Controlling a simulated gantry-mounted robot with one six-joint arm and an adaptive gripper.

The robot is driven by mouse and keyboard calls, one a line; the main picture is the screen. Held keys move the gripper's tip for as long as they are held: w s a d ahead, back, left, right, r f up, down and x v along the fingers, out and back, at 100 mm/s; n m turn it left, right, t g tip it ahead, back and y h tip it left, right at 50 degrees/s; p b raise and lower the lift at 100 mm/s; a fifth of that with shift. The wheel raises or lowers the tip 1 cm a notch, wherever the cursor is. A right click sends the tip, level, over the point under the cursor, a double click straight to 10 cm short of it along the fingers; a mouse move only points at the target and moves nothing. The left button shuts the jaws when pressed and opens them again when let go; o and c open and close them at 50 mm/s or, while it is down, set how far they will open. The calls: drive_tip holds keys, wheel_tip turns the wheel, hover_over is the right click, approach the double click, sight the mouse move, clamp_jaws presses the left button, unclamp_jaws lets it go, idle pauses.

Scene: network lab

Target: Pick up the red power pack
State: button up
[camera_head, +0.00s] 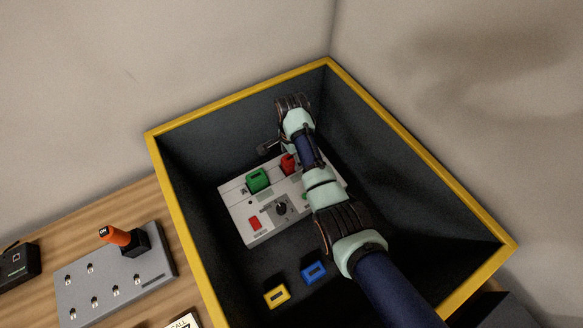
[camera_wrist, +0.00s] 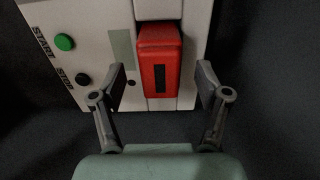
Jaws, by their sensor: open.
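The red power pack (camera_wrist: 159,62) sits on the light grey panel (camera_wrist: 110,30), with a black stripe on its face, in the wrist view. In the head view the red power pack (camera_head: 288,164) shows beside my arm, which partly hides it. My gripper (camera_wrist: 160,85) is open, with one finger on each side of the lower part of the red pack. I see gaps between both fingers and the pack.
A green pack (camera_head: 258,180) sits left of the red one on the panel. A yellow pack (camera_head: 277,295) and a blue pack (camera_head: 314,272) lie on the bin floor. An orange-handled switch box (camera_head: 120,280) stands outside, left.

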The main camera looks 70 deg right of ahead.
drive_tip(key=shift+f, duration=0.95)
drive_tip(key=shift+r, duration=0.15)
drive_tip(key=shift+c, duration=0.7)
clamp_jaws()
wheel_tip(320, 180, up, 20)
drive_tip(key=p, duration=0.9)
